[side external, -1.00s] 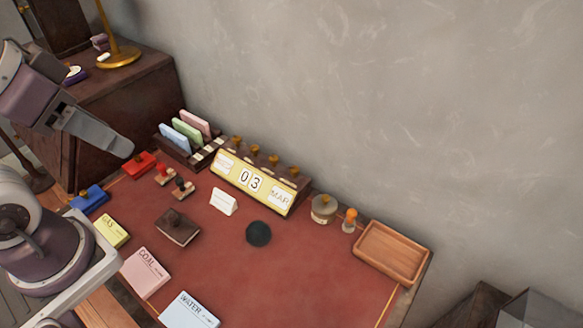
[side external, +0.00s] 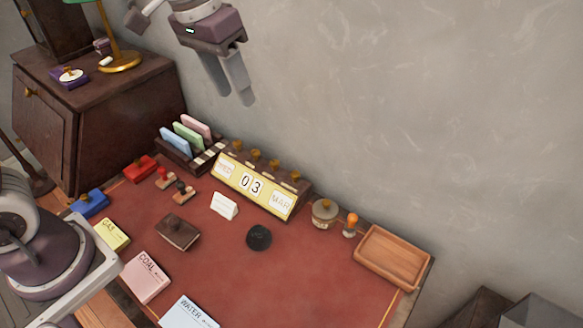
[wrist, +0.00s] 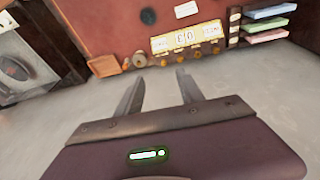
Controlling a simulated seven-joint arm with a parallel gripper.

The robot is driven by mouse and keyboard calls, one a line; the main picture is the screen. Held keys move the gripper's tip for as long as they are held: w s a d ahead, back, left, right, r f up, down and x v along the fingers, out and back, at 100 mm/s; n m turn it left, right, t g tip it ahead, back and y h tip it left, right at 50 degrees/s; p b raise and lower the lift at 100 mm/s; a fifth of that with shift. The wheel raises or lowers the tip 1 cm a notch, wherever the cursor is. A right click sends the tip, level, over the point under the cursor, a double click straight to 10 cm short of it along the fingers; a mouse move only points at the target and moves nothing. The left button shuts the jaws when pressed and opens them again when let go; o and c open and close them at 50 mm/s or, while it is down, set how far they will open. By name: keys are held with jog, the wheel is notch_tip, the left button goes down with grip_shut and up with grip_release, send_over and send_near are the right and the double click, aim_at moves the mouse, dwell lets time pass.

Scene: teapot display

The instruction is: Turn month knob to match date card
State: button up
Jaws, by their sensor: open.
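The yellow-faced desk calendar (side external: 250,196) stands at the back of the desk and reads "03" and "MAR"; the wording of its left window is too small to read. Several brass knobs line its top; the rightmost knob (side external: 295,175) is nearest the "MAR" window. The calendar shows upside down in the wrist view (wrist: 187,47). A small white folded card (side external: 224,205) stands in front of it, its writing too small to read. My gripper (side external: 235,98) is open and empty, in the air above the calendar, apart from the knobs. Its two fingers show in the wrist view (wrist: 160,77).
A rack of coloured cards (side external: 188,145) stands left of the calendar. A jar (side external: 325,214), an orange-topped stamp (side external: 351,225) and a wooden tray (side external: 393,257) are to its right. A black round object (side external: 258,237) lies in front. The wall (side external: 430,110) rises close behind.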

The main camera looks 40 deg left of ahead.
jog(key=w+d+f+g, duration=0.1)
jog(key=w+f, duration=0.5)
jog(key=m+g+y, duration=0.1)
send_near(295, 173)
jog(key=shift+m+g, duration=0.3)
jog(key=f, duration=0.8)
jog(key=shift+w+d+f, duration=0.1)
jog(key=shift+w+f, duration=0.15)
jog(key=shift+w, duration=0.05)
jog(key=shift+c, duration=0.5)
